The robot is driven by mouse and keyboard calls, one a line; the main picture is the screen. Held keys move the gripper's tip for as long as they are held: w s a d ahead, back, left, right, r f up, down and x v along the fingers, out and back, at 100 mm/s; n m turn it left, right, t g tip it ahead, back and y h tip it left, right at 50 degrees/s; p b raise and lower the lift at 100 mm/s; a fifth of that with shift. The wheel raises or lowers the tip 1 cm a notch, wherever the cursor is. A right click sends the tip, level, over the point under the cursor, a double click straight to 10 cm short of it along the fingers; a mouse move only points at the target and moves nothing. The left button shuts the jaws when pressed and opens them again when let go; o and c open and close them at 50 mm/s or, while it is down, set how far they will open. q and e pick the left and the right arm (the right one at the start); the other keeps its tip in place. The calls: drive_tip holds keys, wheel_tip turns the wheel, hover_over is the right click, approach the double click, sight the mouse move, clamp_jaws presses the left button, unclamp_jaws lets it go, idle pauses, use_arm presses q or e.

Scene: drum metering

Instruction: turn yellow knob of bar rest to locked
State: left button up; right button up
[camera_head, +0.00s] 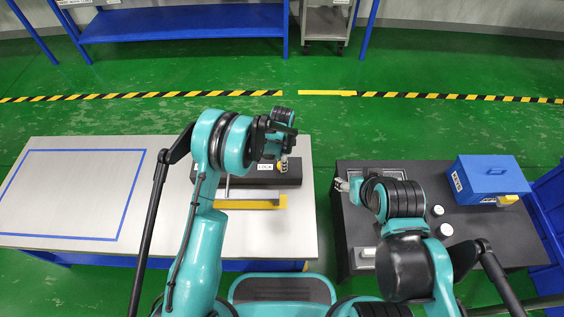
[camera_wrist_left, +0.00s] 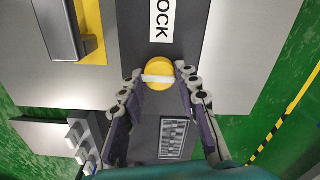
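The yellow knob (camera_wrist_left: 158,73) sits on the dark bar rest (camera_wrist_left: 140,32) in the left wrist view, with a pale grip bar lying nearly level across its face in that picture. A white label (camera_wrist_left: 162,18) reading "OCK", cut off by the frame, is beside it; in the head view the label (camera_head: 265,167) reads "LOCK". My left gripper (camera_wrist_left: 160,72) is open, its fingertips on either side of the knob; I cannot tell whether they touch it. In the head view my left gripper (camera_head: 282,161) is over the right end of the bar rest. My right gripper (camera_head: 342,185) is over the dark table, its opening unclear.
A yellow-edged piece (camera_head: 283,203) with a metal bar lies in front of the bar rest on the light table (camera_head: 130,190). A blue box (camera_head: 490,177) and white round items (camera_head: 445,230) stand on the dark table (camera_head: 350,225). A gap separates the tables.

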use_arm(q)
drive_tip(key=shift+c, duration=0.7)
drive_tip(key=n, duration=1.4)
drive_tip(key=shift+n, duration=1.9)
